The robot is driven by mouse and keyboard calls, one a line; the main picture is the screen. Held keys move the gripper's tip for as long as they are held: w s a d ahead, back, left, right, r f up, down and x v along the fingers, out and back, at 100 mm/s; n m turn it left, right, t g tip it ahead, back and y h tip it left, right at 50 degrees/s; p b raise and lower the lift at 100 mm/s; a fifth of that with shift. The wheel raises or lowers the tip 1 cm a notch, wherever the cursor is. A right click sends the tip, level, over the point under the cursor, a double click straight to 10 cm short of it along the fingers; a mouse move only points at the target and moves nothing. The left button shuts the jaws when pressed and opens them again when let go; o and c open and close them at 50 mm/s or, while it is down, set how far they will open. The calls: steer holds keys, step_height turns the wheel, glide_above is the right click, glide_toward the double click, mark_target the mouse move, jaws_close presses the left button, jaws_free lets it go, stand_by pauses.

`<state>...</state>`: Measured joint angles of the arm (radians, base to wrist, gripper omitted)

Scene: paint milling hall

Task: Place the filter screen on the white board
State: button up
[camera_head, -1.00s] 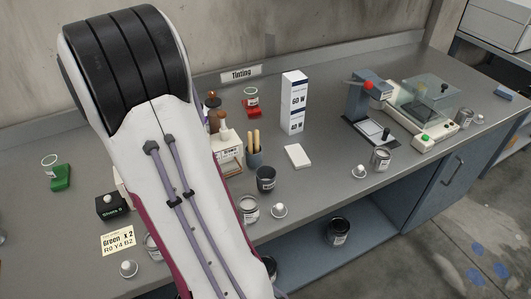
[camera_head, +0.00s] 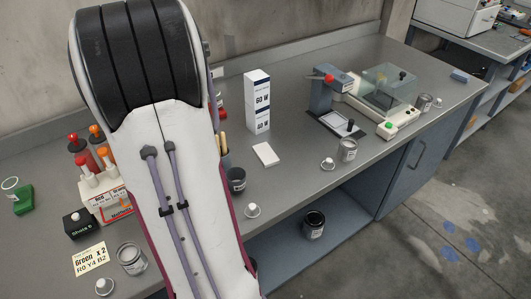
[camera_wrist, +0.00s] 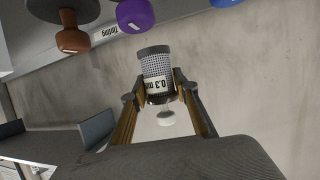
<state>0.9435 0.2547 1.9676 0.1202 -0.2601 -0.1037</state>
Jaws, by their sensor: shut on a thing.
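The filter screen (camera_wrist: 154,66) is a small mesh cylinder with a grey rim and a "0.3 m…" label, its last letters partly hidden. My gripper (camera_wrist: 157,96) is shut on it, one finger on each side, and holds it up off the bench. A small flat white slab (camera_head: 265,154), which looks like the white board, lies on the grey bench in the head view, right of my arm. Nothing lies on it. My gripper and the screen do not show in the head view.
A tall white box (camera_head: 257,101) stands behind the slab. A dark cup (camera_head: 236,180) and a white-knobbed lid (camera_head: 252,211) are near it on the left and front.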

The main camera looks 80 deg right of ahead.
steer(key=s+d+f, duration=0.2)
steer(key=s+d, duration=0.3)
steer(key=s, duration=0.3)
steer(key=m+g+h, duration=0.1)
glide_above(266, 153)
step_height(266, 153, down, 11)
steer(key=shift+f, duration=2.9)
steer(key=shift+f, duration=0.1)
steer(key=shift+f, duration=2)
steer(key=shift+f, duration=0.1)
